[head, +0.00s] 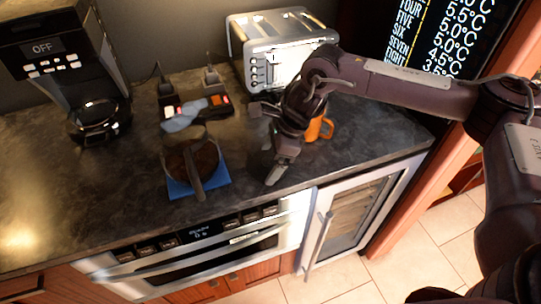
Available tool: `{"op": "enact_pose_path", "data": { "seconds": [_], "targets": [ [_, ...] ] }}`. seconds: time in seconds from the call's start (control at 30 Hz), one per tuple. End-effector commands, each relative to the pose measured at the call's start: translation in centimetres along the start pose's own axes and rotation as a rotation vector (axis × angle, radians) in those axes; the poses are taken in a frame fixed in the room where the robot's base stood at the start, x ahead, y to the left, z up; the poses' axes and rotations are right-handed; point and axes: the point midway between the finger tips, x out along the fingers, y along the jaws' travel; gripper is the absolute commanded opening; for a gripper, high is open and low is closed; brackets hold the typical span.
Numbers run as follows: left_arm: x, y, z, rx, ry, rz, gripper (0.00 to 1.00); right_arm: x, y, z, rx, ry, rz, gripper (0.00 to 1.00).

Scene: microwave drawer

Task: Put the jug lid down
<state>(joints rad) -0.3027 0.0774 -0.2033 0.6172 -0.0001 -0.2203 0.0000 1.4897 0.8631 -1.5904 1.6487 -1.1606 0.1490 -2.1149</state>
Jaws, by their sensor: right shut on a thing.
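My right gripper (280,162) is over the counter's front part, right of the jug, pointing down. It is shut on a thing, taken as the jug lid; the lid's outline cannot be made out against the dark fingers. The jug (190,160) stands on a blue mat (206,188) with its handle toward the front. Its top looks open, with brown contents showing. My left gripper is not in view.
An orange mug (322,126) is close behind my right gripper. A toaster (280,48) stands at the back, a coffee machine (58,62) at left. A power strip (205,106) and a blue-grey item (184,117) lie behind the jug. The dark counter (80,180) is clear at front left.

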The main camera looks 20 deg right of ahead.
Motion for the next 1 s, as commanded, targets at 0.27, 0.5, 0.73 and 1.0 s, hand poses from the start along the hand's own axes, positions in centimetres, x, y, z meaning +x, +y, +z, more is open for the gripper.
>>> {"op": "enact_pose_path", "data": {
  "seconds": [0.27, 0.5, 0.73, 1.0],
  "targets": [
    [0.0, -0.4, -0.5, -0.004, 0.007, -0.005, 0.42, 0.2, 0.0, 0.0, 0.0, -0.001, -0.001, 0.69],
    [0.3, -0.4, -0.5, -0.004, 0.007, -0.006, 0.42, 0.4, 0.0, -0.1, 0.0, -0.001, -0.001, 1.0],
    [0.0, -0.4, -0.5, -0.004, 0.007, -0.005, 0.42, 0.2, 0.0, 0.0, 0.0, -0.001, -0.001, 1.0],
    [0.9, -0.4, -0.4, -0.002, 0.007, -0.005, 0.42, -3.6, -0.2, 0.0, 0.0, -0.004, -0.007, 1.0]
  ]
}}
